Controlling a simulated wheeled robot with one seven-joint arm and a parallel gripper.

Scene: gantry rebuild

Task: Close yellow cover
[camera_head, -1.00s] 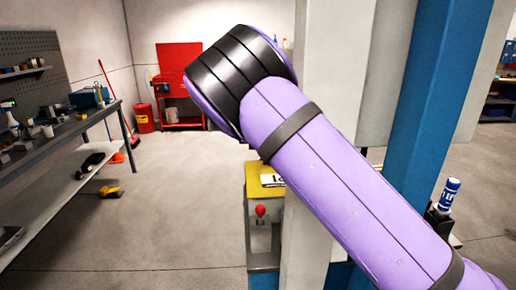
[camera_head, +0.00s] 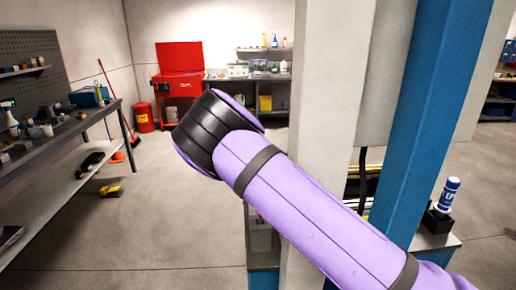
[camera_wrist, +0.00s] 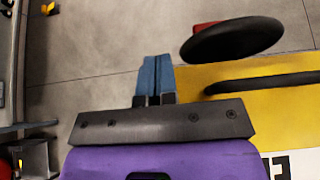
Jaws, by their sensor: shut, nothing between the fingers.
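The yellow cover (camera_wrist: 260,110) shows in the wrist view as a flat yellow panel at the right, with a long dark bar across it and a black and white label at its lower corner. My gripper (camera_wrist: 155,62) is shut and empty; its blue fingers lie just left of the panel's left edge in the picture. I cannot tell whether they touch it. In the head view my purple arm hides the cover and my gripper.
A dark round disc (camera_wrist: 233,40) with a bit of red behind it is above the cover in the wrist view. A white post (camera_head: 335,80) and blue post (camera_head: 432,110) stand near my arm. A workbench (camera_head: 75,125) is at the left; the floor between is mostly clear.

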